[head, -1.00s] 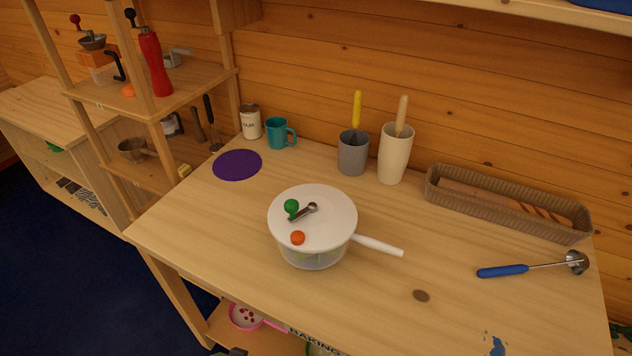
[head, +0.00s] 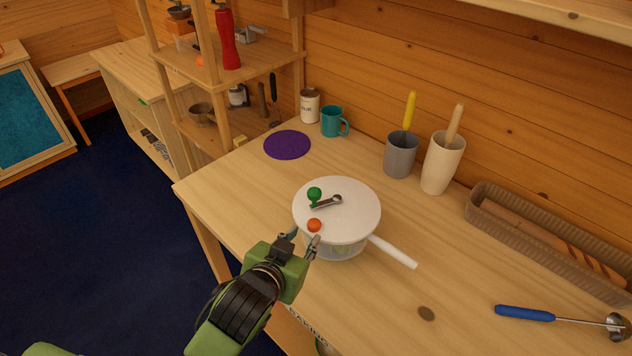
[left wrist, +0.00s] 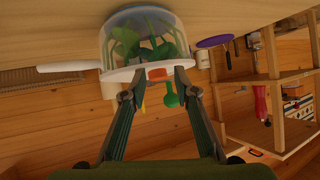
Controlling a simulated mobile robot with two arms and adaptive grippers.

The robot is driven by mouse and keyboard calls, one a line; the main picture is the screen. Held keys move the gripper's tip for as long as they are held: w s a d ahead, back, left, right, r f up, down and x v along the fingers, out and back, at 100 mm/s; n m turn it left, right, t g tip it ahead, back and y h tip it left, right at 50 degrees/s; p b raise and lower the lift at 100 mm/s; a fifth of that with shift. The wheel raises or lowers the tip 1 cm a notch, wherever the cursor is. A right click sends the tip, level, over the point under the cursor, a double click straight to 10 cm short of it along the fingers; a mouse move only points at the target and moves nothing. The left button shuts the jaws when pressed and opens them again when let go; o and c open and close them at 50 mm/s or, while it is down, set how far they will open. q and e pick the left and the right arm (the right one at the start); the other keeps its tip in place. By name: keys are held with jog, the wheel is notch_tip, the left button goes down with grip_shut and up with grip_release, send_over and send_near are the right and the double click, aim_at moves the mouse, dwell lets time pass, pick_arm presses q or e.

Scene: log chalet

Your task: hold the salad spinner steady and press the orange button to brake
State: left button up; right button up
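The salad spinner (head: 335,235) stands upright on the wooden table, with a white lid, clear bowl and white side handle (head: 392,250). On the lid are a crank with a green knob (head: 314,193) and the orange button (head: 314,225). Green leaves (left wrist: 140,40) show through the bowl in the left wrist view, where the spinner appears upside down. My left gripper (head: 304,238) is open at the lid's near-left edge. In the left wrist view its fingertips (left wrist: 159,73) spread to either side of the orange button (left wrist: 157,73); contact cannot be told. My right gripper is out of view.
A basket (head: 478,212) and blue-handled ladle (head: 525,314) lie to the right. A shelf (head: 185,70) rises at left. The table around the spinner is clear.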

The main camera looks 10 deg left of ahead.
pick_arm(q)
jog(key=w+d+r+m+t+h, duration=0.3)
jog(key=d+r+m+h, duration=0.15)
jog(key=d+r, duration=0.6)
jog(key=w+d+r+m+t+h, duration=0.35)
jog(key=d+r+h, duration=0.3)
jog(key=r, duration=0.75)
jog(key=s+d+r+m+g+h, duration=0.3)
jog(key=s+d+m+g+h, duration=0.75)
jog(key=d+m+g, duration=0.6)
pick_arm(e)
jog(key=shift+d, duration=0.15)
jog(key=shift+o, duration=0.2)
pick_arm(q)
jog(key=m+g+y, duration=0.2)
jog(key=m+y, duration=0.2)
jog(key=y, duration=1.9)
send_over(314, 222)
notch_tip(314, 222, down, 16)
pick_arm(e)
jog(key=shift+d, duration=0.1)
